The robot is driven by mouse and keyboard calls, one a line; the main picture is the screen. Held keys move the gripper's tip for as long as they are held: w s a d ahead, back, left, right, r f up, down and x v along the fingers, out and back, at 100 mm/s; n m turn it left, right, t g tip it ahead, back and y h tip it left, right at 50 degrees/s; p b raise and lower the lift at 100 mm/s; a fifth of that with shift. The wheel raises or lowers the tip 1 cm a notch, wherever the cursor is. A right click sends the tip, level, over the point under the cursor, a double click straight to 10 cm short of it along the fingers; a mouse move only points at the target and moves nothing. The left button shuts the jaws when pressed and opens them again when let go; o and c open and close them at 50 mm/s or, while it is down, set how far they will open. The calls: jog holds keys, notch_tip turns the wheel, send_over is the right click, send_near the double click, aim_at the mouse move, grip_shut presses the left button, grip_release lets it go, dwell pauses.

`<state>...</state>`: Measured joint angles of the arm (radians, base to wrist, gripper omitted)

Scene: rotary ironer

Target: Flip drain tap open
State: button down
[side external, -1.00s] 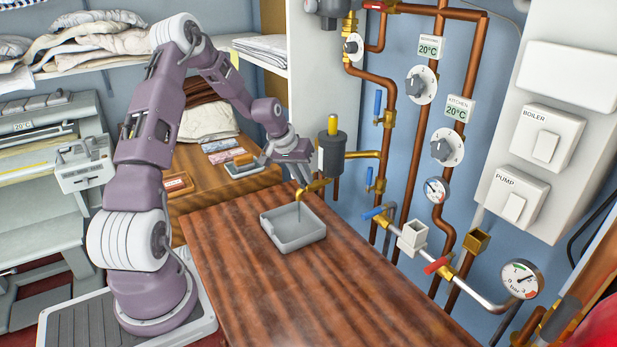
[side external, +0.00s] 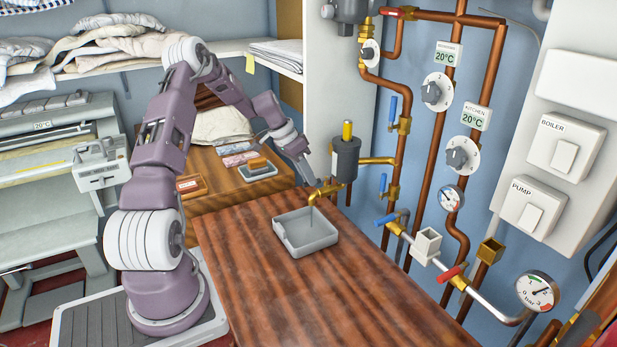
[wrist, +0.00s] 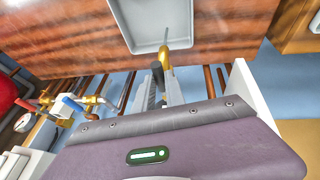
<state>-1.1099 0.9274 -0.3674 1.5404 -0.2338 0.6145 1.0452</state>
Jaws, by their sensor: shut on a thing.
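The brass drain tap (side external: 326,188) sticks out below a dark grey cylinder with a yellow top (side external: 345,158). Its spout hangs over a grey square tray (side external: 290,249) on the wooden table, and a thin grey line runs down from it into the tray. My gripper (side external: 313,182) is at the tap, just left of the cylinder. In the wrist view, my gripper's fingers (wrist: 160,88) are shut on a small dark lever (wrist: 157,71) beside the brass spout (wrist: 167,58). The fingers partly hide the tap body, and the lever is hard to make out in the side view.
Copper pipes (side external: 397,150) with blue-handled valves run up the wall to the right. A horizontal pipe with a red handle (side external: 452,273) and a pressure gauge (side external: 537,291) lies at lower right. The wooden table (side external: 262,300) is clear in front of the tray.

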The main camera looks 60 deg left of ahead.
jog(key=shift+s+f, duration=0.1)
dwell(0.4)
jog(key=c, duration=1.7)
grip_release()
jog(key=v, duration=0.7)
jog(key=s+d+r+m+g+y, duration=0.1)
jog(key=s+d+r, duration=0.1)
jog(key=d+r, duration=0.7)
jog(key=s+d+r+y, duration=0.15)
jog(key=d+r, duration=0.35)
jog(key=d, duration=0.8)
jog(key=s+d, duration=0.4)
jog(key=s, duration=0.2)
jog(key=s+d+t, duration=0.1)
jog(key=s+d, duration=0.4)
jog(key=s, duration=0.2)
jog(key=s+d+r+t, duration=0.1)
jog(key=s+d, duration=0.3)
jog(key=s, duration=0.3)
jog(key=shift+s+d+n, duration=0.2)
jog(key=shift+n, duration=0.1)
